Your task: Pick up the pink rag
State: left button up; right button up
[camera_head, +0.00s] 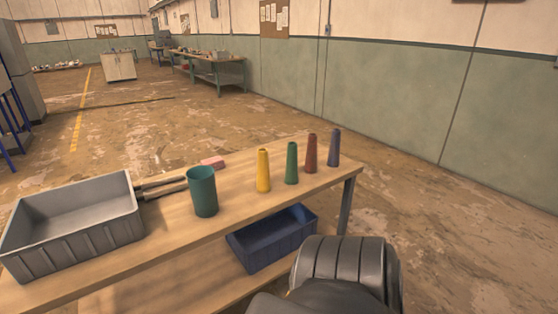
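The pink rag (212,162) is a small, flat pink piece lying near the far edge of the wooden table (232,208). It sits behind the teal cup (203,191) and to the left of the yellow cone (263,171). Nothing touches it from above. Neither of my grippers shows in the head view. A dark, ribbed part that looks like one of my arm links fills the bottom right, with no fingers in sight.
A grey bin (125,206) stands on the table's left, with dark rod-like pieces (162,188) beside it. Green (291,163), red (311,153) and blue (333,148) cones stand at the right. A blue bin (262,256) is on the lower shelf. Open floor lies beyond.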

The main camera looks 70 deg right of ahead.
aim_at(217, 162)
jog(key=z, duration=1.9)
